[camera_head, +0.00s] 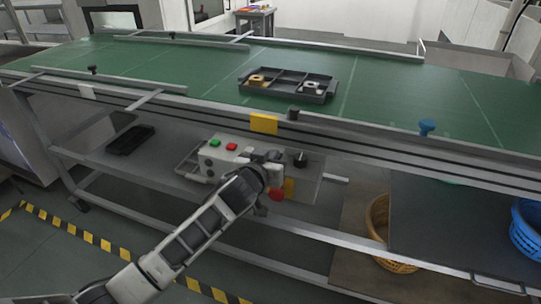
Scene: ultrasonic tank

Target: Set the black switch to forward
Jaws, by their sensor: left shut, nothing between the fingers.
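The black switch (300,159) is a small dark knob on the panel of the control box (220,160), on the shelf below the green table. Which way it is set is too small to tell. My left gripper (277,157) is just left of the switch, shut and empty. Whether it touches the switch cannot be told. My left gripper and wrist hide the middle of the control box. My right gripper is not in view.
Green (215,143) and red (232,147) buttons are left of my gripper; a red knob (277,195) is below it. The green tabletop's edge (340,128) runs above the box. A dark tray (130,140) lies left; a yellow basket (380,220) stands right.

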